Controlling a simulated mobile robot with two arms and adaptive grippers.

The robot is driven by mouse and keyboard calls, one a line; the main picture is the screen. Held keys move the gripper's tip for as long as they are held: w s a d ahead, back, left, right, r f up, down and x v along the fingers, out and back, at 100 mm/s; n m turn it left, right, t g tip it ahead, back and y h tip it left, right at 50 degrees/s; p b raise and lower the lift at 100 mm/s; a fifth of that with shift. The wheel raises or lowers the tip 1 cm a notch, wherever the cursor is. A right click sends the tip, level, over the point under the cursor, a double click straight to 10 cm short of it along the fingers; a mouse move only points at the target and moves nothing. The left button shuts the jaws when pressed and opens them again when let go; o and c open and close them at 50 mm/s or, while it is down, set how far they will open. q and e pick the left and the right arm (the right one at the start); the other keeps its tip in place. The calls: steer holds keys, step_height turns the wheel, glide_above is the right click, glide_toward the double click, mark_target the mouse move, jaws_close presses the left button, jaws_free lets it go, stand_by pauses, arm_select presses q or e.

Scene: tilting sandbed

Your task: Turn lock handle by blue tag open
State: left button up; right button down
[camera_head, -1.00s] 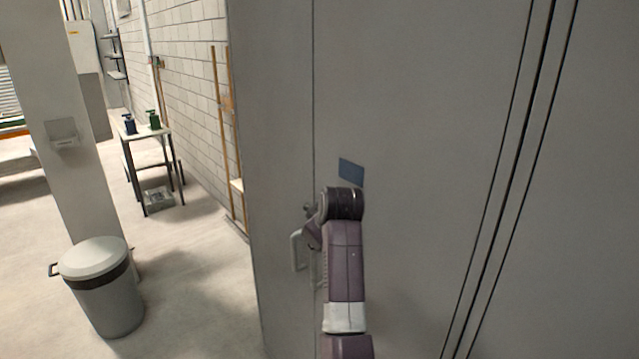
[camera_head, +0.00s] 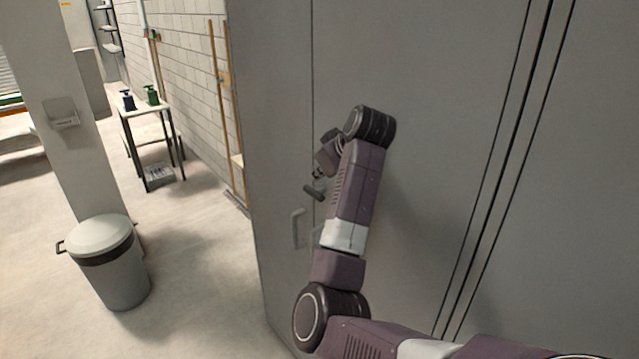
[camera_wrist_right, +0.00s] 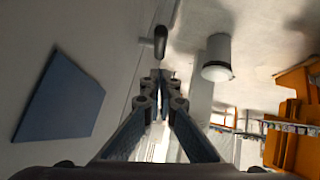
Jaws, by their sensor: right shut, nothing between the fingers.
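The dark lock handle (camera_head: 314,190) sits on the grey cabinet door (camera_head: 430,90), near the door seam and above a pale pull handle (camera_head: 298,228). In the wrist view the lock handle (camera_wrist_right: 160,42) sticks out from the door just beyond my fingertips. The blue tag (camera_wrist_right: 62,97) is on the door at the left of the wrist view; in the head view my arm hides it. My right gripper (camera_head: 318,172) is shut and empty, close to the lock handle; I cannot tell whether they touch. Its fingers (camera_wrist_right: 159,76) show in the wrist view. My left gripper is out of view.
A lidded bin (camera_head: 108,262) stands on the floor to the left by a pillar (camera_head: 60,120). Behind it is a small table (camera_head: 145,108) with two pump bottles. The floor between bin and cabinet is clear.

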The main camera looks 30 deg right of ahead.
mark_target(314, 192)
steer(key=f, duration=0.1)
steer(key=f+p, duration=0.1)
steer(key=w+f, duration=0.1)
steer(key=shift+d+f+p, duration=0.3)
steer(key=shift+f+p, duration=0.05)
steer(key=shift+p, duration=0.05)
steer(key=shift+d+f, duration=0.15)
steer(key=shift+f, duration=0.45)
